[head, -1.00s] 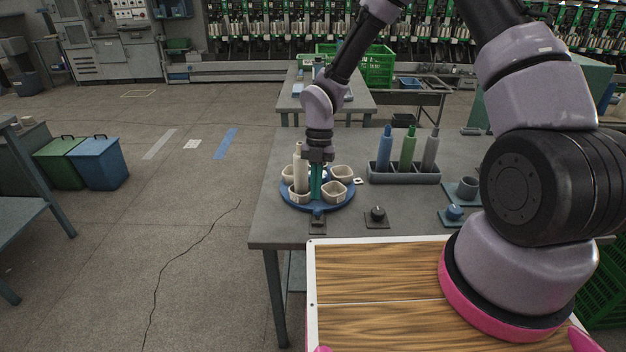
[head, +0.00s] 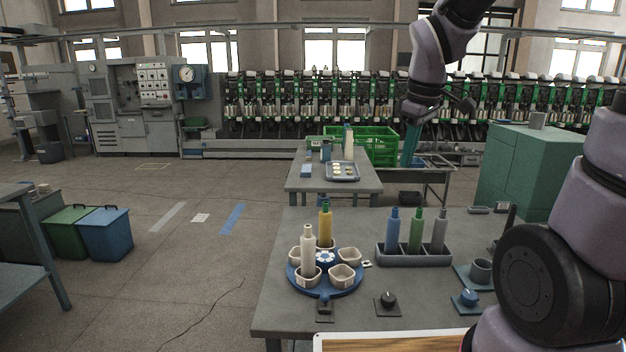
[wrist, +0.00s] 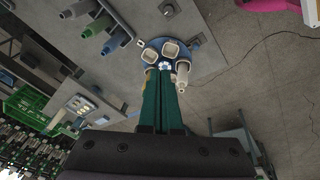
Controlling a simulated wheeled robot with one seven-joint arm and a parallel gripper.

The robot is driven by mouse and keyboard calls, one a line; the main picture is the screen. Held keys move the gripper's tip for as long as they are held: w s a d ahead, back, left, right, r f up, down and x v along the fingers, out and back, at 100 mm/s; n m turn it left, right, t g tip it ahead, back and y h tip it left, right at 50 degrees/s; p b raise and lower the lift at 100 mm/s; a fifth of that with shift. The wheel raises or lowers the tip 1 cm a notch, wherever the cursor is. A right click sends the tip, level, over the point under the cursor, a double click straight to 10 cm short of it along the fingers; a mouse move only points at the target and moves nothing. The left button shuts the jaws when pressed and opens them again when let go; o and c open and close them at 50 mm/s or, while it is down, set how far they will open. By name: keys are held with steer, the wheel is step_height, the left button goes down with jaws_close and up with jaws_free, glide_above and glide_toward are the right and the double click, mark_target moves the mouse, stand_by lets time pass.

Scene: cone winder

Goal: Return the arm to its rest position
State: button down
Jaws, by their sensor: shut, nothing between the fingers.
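My gripper (head: 409,146) is raised in the head view, above and behind the near table, right of the green crate in the picture. Its green fingers are together with nothing between them. In the wrist view my gripper (wrist: 163,75) points toward the blue turntable (wrist: 196,28). The turntable (head: 350,290) stands on the near table and carries several white cups. A cream bobbin (head: 308,250) stands in a front cup and a yellow bobbin (head: 325,227) stands at the back. My gripper is clear of both.
A grey rack (head: 414,259) holds blue, green and grey bobbins on the near table (head: 345,325). Knobs (head: 388,300) stand along its front edge. A second table (head: 300,182) with a tray and a green crate (head: 375,145) are behind.

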steer(key=s+d+r+m+t+y, duration=0.1)
steer(key=s+d+r+m+t, duration=0.3)
steer(key=s+r+m, duration=0.5)
steer(key=s+m, duration=0.1)
steer(key=m, duration=0.2)
steer(key=shift+s+d+r+m, duration=0.2)
steer(key=shift+d+r+m, duration=0.1)
steer(key=shift+m, duration=0.1)
